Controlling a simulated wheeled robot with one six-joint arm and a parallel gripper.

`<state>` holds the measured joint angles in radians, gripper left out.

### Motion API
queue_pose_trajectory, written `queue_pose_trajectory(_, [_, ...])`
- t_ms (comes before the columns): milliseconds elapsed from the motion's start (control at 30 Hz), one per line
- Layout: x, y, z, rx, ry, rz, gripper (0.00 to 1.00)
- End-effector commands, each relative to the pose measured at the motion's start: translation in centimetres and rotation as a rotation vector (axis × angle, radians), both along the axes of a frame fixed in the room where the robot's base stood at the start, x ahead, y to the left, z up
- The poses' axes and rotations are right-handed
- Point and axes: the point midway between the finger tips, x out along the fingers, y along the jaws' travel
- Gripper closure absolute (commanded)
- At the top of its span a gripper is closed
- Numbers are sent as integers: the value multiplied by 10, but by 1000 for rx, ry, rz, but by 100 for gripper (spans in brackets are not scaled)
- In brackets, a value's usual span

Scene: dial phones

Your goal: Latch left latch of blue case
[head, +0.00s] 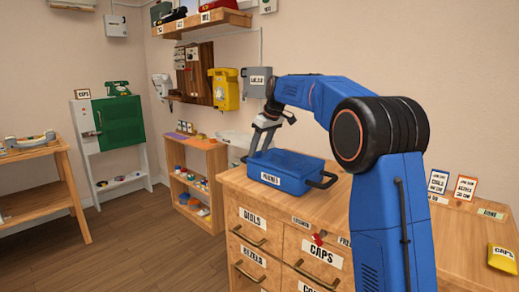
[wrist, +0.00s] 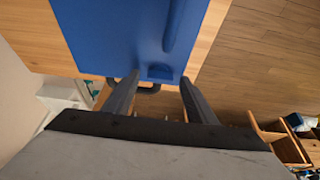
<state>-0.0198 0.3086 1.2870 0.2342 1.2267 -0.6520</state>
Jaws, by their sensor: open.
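The blue case (head: 292,165) lies closed on the wooden cabinet top in the head view, with a white label on its front and a dark loop at its right end. My gripper (head: 259,146) is above its left end, fingers pointing down. In the wrist view the case (wrist: 110,35) fills the top, with a long raised blue bar and a small raised blue piece (wrist: 160,72) at its near edge. A dark loop (wrist: 148,89) sticks out there. My open gripper (wrist: 160,82) has its fingers on either side of that small piece, empty. Contact cannot be told; the latch position is unclear.
The cabinet top (head: 400,222) is clear right of the case, apart from small cards and a yellow packet (head: 502,259) at far right. Labelled drawers (head: 262,235) are below. A small shelf (head: 208,160) stands left, and a yellow wall phone (head: 225,90) hangs behind.

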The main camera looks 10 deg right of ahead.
Motion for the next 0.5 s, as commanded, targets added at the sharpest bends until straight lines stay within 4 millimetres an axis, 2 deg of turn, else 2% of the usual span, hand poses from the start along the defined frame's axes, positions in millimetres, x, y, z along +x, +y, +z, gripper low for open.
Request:
queue_pose_trajectory(100, [0,0,0,0,0,0,48])
queue_pose_trajectory(133, [0,0,0,0,0,0,53])
queue_pose_trajectory(200, [0,0,0,0,0,0,70])
queue_pose_trajectory(300, [0,0,0,0,0,0,90])
queue_pose_trajectory(500, [0,0,0,0,0,-7,90])
